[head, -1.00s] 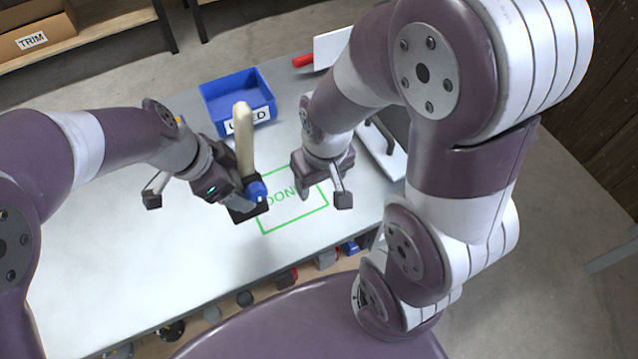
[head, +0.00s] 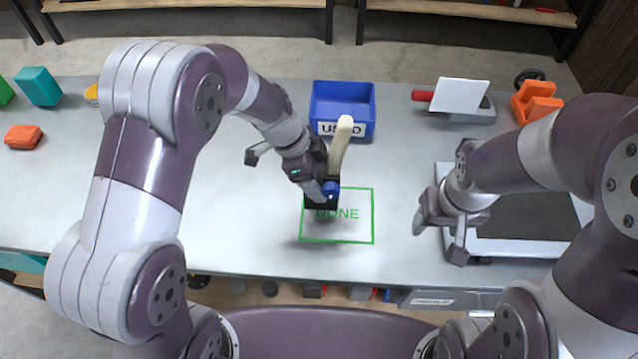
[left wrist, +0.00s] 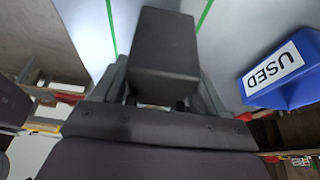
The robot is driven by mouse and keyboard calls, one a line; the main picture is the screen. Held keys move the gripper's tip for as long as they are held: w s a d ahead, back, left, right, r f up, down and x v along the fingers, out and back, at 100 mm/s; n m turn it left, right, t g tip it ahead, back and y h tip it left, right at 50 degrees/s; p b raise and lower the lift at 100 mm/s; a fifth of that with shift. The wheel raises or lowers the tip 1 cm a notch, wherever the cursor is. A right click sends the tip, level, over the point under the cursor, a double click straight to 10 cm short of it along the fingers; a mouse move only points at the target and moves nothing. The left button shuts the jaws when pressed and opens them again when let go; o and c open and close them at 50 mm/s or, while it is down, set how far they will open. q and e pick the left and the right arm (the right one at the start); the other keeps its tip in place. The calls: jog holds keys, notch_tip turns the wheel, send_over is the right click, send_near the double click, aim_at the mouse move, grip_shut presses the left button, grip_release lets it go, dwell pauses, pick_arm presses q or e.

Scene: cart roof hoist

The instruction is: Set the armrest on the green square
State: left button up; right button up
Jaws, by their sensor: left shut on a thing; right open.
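The armrest has a cream pad (head: 341,145), a blue knob (head: 330,188) and a dark block at its lower end. My left gripper (head: 325,194) is shut on it. In the left wrist view its dark block (left wrist: 165,55) sits between the fingers. The pad leans up toward the back. The block covers the upper left part of the green square (head: 373,218), an outline marked DONE on the table. A shadow in front suggests it is held above the surface; contact cannot be told. My right gripper (head: 440,238) is open and empty, right of the square.
A blue USED bin (head: 345,103) stands just behind the square. A tray with a dark mat (head: 525,215) lies beyond my right gripper. A white plate with a red handle (head: 458,96) and orange parts (head: 537,102) are at the back right. The table's left middle is clear.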

aim_at(330, 205)
pick_arm(q)
notch_tip(330, 205, down, 3)
jog(key=shift+r, duration=0.1)
jog(key=shift+f, duration=0.3)
